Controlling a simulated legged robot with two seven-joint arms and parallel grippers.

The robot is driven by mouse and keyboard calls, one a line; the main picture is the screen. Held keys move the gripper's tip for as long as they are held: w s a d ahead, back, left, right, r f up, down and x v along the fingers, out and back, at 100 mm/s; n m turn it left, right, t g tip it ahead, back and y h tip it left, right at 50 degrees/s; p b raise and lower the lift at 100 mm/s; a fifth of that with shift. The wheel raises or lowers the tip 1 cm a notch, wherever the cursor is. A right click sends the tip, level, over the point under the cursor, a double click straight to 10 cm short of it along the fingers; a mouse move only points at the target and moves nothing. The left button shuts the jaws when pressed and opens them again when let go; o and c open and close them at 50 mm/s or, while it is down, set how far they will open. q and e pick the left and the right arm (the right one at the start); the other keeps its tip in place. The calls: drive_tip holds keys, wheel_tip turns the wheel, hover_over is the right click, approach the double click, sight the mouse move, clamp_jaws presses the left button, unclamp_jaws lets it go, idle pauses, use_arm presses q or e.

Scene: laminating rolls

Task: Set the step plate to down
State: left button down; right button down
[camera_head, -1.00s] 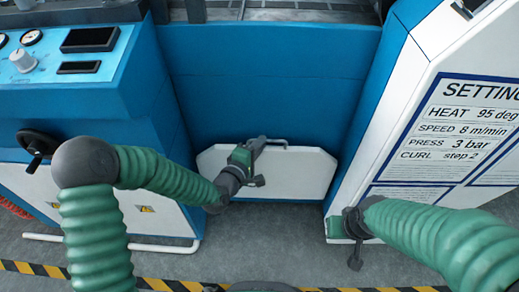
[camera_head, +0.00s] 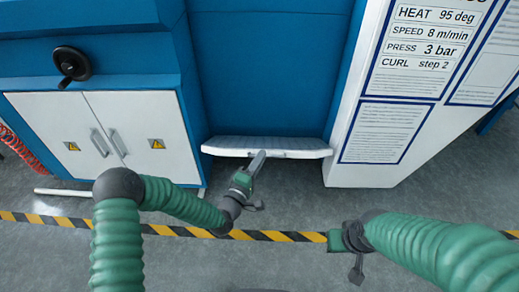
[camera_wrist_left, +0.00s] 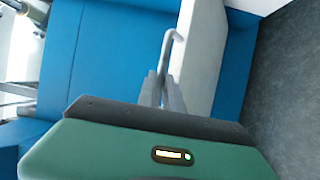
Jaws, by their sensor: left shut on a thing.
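The step plate (camera_head: 228,146) is a pale panel at the foot of the blue machine. In the head view it lies folded out and close to level, with its top and thin front edge showing. It also shows in the left wrist view (camera_wrist_left: 207,45). A small grey bar handle (camera_wrist_left: 170,40) sits on it. My left gripper (camera_head: 258,158) reaches the plate's front edge and is shut on the handle; its fingers show in the left wrist view (camera_wrist_left: 162,92). My right gripper (camera_head: 345,240) hangs over the floor at the right, away from the plate; its fingers are unclear.
A white cabinet with a black handwheel (camera_head: 71,63) stands at the left. A white settings panel (camera_head: 375,130) stands close at the right of the plate. A yellow-black floor stripe (camera_head: 290,236) runs in front. The grey floor there is clear.

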use_arm(q)
drive_tip(key=s+f+m+t+h+b, duration=0.1)
drive_tip(key=f+b, duration=0.3)
drive_tip(key=f, duration=0.7)
drive_tip(key=s+f+m+t+h+b, duration=0.2)
drive_tip(key=s+f+t+b, duration=0.1)
drive_tip(key=f, duration=0.8)
drive_tip(key=shift+a+f+m+h+b, duration=0.15)
drive_tip(key=shift+f+m+h+b, duration=0.15)
drive_tip(key=shift+b, duration=0.6)
drive_tip(key=shift+s, duration=0.1)
drive_tip(key=c, duration=1.6)
unclamp_jaws()
drive_tip(key=shift+f, duration=0.1)
drive_tip(key=shift+o, duration=0.6)
drive_tip(key=shift+f, duration=0.25)
drive_tip(key=shift+r, duration=0.15)
drive_tip(key=shift+r, duration=0.15)
